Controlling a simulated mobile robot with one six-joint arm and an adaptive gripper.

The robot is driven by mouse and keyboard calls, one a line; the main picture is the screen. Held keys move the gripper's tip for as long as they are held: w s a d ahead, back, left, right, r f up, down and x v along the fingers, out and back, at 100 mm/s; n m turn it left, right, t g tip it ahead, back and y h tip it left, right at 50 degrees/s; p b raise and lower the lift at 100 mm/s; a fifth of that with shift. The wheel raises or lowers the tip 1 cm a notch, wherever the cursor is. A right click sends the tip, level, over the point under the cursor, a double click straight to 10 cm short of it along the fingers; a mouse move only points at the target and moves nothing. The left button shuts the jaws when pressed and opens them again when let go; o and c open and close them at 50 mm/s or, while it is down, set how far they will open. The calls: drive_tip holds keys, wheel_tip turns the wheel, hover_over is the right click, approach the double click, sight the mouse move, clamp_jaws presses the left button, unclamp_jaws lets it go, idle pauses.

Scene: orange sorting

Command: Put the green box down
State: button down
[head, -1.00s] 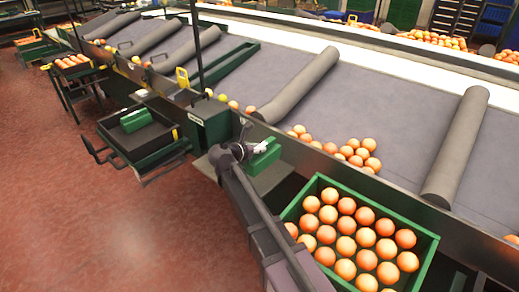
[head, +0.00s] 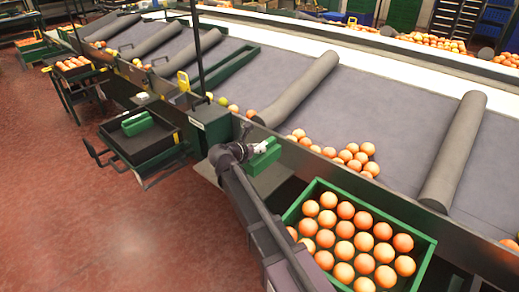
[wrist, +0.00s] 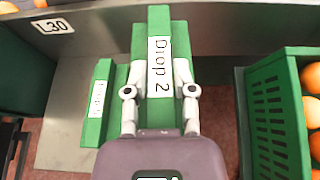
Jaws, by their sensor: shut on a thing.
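In the head view my gripper (head: 256,147) holds the green box (head: 267,157) over a grey metal shelf (wrist: 60,135) beside the conveyor. A second, lower green box (wrist: 95,122) with a white label lies just left of the held one in the wrist view. Whether the held box touches the shelf I cannot tell.
A green crate (head: 425,262) full of oranges stands right of the shelf, also close on the right in the wrist view (wrist: 270,110). A black tray stand (head: 150,151) with another green box (head: 137,123) is to the left. Loose oranges (head: 350,155) lie on the conveyor.

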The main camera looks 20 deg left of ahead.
drive_tip(key=shift+r, duration=0.15)
drive_tip(key=shift+r+p, duration=0.45)
drive_tip(key=shift+p, duration=0.15)
wheel_tip(320, 180, up, 13)
drive_tip(key=p, duration=1.3)
drive_tip(key=shift+w, duration=0.15)
